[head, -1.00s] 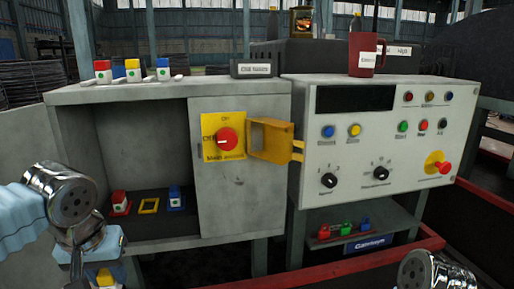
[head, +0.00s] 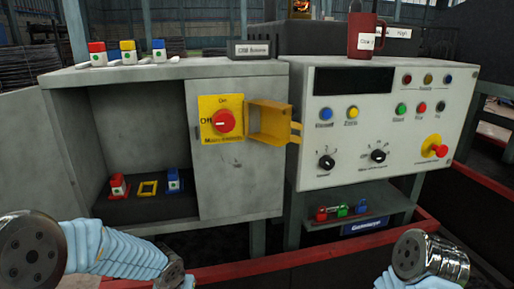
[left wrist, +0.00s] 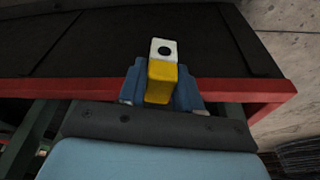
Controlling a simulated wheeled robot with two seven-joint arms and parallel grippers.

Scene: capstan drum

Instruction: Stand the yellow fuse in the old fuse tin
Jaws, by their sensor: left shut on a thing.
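The yellow fuse (left wrist: 160,82) has a yellow body and a white end with a black dot. In the left wrist view my left gripper (left wrist: 160,92) is shut on it, with a blue finger on each side. The fuse is held clear of the cabinet. In the head view the left arm runs along the bottom left, and its gripper and the fuse are not visible there. I cannot make out the old fuse tin in either view. Only a part of my right arm shows at the bottom right; its gripper is out of view.
In the open cabinet (head: 238,172), a yellow socket (head: 147,188) is empty between a red fuse (head: 118,187) and a blue fuse (head: 174,181). Several fuses stand on top. The yellow flap (head: 268,122) sticks out. A red-edged dark surface (left wrist: 150,35) lies beneath the left gripper.

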